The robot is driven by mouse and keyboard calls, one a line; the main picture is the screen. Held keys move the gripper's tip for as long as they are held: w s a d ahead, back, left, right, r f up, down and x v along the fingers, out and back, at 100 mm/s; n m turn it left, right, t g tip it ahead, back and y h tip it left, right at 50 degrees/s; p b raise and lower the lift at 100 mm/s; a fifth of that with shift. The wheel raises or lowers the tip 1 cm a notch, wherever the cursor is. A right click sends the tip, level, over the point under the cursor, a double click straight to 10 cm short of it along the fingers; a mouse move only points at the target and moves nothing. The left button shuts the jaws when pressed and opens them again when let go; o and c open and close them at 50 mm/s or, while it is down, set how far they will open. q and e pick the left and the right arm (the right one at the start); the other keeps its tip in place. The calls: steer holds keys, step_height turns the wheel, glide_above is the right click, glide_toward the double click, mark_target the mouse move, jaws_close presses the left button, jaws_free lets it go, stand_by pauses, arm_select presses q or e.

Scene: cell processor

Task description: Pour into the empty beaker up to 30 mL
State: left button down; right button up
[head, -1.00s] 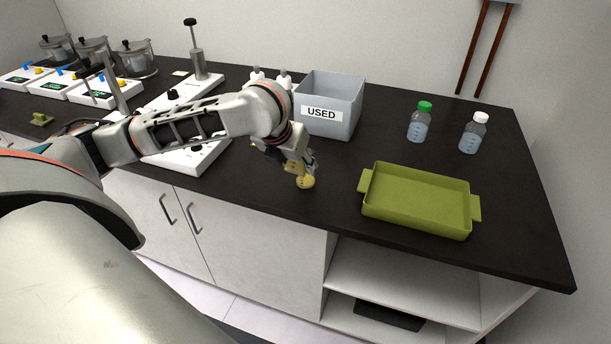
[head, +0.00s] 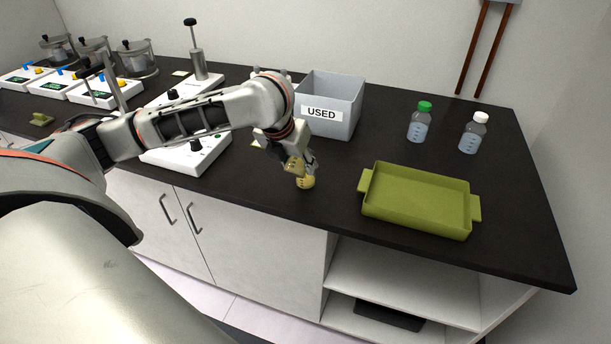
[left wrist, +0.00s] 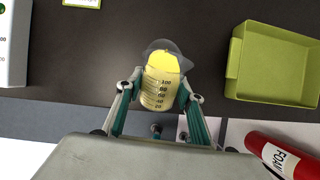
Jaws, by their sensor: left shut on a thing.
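My left gripper (head: 303,160) is shut on a clear graduated beaker (head: 294,166) of yellow liquid, above the front part of the bench. In the left wrist view the held beaker (left wrist: 161,88) sits between the fingers with its mL marks facing the camera, and it looks tilted. A second beaker (head: 306,182) stands on the bench just below and right of it, and yellow shows in it too. In the left wrist view a grey clear rim shows past the held beaker's mouth. The level in the lower beaker is too small to read. My right gripper is not in view.
A grey bin marked USED (head: 343,124) stands behind the gripper. A green tray (head: 417,219) lies to the right, with two capped bottles, green-capped (head: 419,124) and white-capped (head: 472,134), behind it. White devices (head: 190,155) stand left. The bench's front edge is close.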

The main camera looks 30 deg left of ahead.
arm_select(q)
steer(key=shift+g, duration=0.4)
stand_by(0.5)
steer(key=shift+f+t+b, duration=0.15)
steer(key=shift+t+b, duration=1)
steer(key=shift+t, duration=0.05)
steer(key=shift+w+r+t, duration=0.15)
steer(key=shift+r+t, duration=0.15)
